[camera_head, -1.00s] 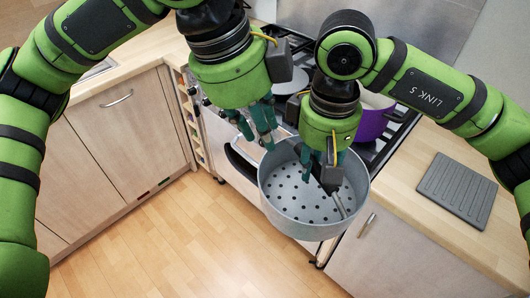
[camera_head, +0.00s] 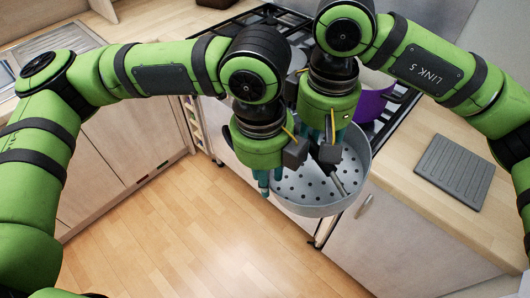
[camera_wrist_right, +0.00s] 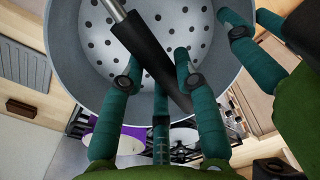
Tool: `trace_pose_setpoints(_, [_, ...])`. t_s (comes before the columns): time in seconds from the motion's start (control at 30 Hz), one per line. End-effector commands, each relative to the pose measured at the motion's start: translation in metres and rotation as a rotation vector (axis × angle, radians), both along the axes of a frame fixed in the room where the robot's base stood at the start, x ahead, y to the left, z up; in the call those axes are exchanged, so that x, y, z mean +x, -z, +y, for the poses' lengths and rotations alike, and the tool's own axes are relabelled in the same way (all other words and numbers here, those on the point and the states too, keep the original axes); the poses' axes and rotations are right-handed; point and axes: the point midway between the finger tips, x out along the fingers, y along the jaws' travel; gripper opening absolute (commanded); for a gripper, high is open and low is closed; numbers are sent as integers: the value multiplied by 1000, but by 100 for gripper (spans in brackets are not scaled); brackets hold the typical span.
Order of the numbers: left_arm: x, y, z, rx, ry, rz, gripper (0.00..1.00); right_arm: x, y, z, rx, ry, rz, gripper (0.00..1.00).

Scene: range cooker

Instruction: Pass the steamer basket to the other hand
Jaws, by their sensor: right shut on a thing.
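The steamer basket (camera_head: 312,190) is a round grey metal pan with a perforated floor, held in the air before the cooker. Its black handle (camera_wrist_right: 155,55) runs diagonally across the right wrist view, with a metal rod reaching the basket. My right gripper (camera_head: 330,150) is shut on this handle; its teal fingers lie on either side of it in the right wrist view (camera_wrist_right: 158,72). My left gripper (camera_head: 264,182) is at the basket's left rim, pointing down. In the right wrist view its fingers are apart near the rim. Its exact contact with the rim is hidden.
A purple pot (camera_head: 370,104) stands on the black cooker hob (camera_head: 398,100) behind the right gripper. A grey ridged board (camera_head: 455,172) lies on the right wooden counter (camera_head: 425,210). A sink (camera_head: 62,42) is at the far left. The floor (camera_head: 190,235) in front is clear.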

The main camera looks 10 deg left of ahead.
Motion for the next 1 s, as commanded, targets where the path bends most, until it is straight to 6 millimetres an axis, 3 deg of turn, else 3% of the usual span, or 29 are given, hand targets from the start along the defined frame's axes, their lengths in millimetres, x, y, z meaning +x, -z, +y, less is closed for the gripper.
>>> trace_pose_setpoints(0.2, [1,19,-1,-1,0,0,30,0,-1,0,1,1,-2,0])
trace_pose_setpoints(0.5, [1,21,-1,-3,0,-1,30,0,-1,0,0,1,-2,0])
trace_pose_setpoints(0.53, [1,21,-1,-3,0,-1,26,0,-1,0,0,1,-1,0])
trace_pose_setpoints(0.6, [1,21,-1,-3,-1,-2,0,0,-1,0,0,1,-1,0])
trace_pose_setpoints(0.83, [1,21,-2,-3,1,-1,0,0,-1,1,3,-1,-1,0])
trace_pose_setpoints(0.87, [1,20,-2,-4,1,-3,0,0,-1,1,3,-1,-1,38])
trace_pose_setpoints(0.9, [1,20,-2,-5,1,-2,0,0,-1,1,4,-2,-2,54])
trace_pose_setpoints(1.0, [1,20,-3,-5,2,-3,0,0,-1,2,6,-3,-1,58])
